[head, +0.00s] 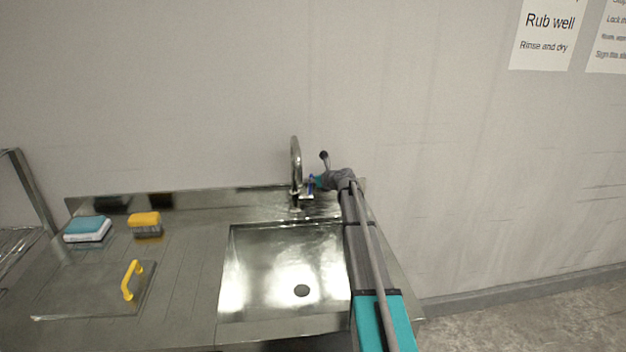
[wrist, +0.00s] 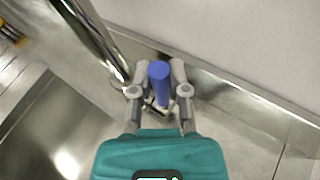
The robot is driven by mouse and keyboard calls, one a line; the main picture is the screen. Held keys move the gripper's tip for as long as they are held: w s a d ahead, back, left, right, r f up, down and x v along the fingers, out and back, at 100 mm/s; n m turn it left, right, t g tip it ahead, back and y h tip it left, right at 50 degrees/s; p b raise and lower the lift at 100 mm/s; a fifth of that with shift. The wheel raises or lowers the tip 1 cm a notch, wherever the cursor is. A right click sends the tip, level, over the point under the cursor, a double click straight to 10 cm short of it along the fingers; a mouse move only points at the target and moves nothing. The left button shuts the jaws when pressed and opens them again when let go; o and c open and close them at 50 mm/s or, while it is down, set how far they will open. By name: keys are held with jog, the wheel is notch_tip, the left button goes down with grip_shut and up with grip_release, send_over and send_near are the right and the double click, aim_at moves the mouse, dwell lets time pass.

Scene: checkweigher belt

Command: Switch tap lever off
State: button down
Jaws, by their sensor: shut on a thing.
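The tap (head: 296,162) is a tall curved metal spout at the back of the sink; its shiny spout also shows at the upper left in the wrist view (wrist: 92,38). The tap lever (wrist: 159,82) has a blue grip and stands between my gripper's fingers in the wrist view. In the head view the lever is a small blue patch (head: 311,181) just right of the spout. My gripper (wrist: 159,86) is shut on the lever, one finger on each side. The lever's lower end is partly hidden between the fingers. I cannot see whether water runs.
A steel sink basin (head: 270,268) with a dark drain lies in front of the tap. The wall (head: 200,90) rises close behind.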

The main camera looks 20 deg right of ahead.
jog(key=c, duration=0.6)
grip_release()
